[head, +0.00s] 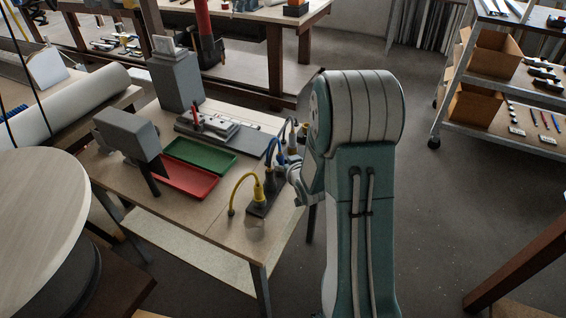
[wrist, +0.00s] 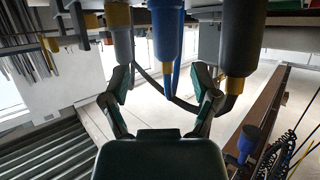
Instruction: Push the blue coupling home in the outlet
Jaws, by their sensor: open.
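The blue coupling (head: 270,180) stands in the dark outlet strip (head: 255,211) at the right edge of the workbench, just behind the yellow coupling (head: 258,191). How deep it sits cannot be told. My gripper (wrist: 162,77) is open, one finger on each side of the narrow blue end; I see no contact. In the head view my arm partly hides my gripper beside the outlet.
In the wrist view a grey coupling (wrist: 120,40) stands left of the blue one and a dark coupling with a yellow band (wrist: 241,40) right. Cables loop close by. A red tray (head: 184,178) and a green tray (head: 200,156) lie on the bench.

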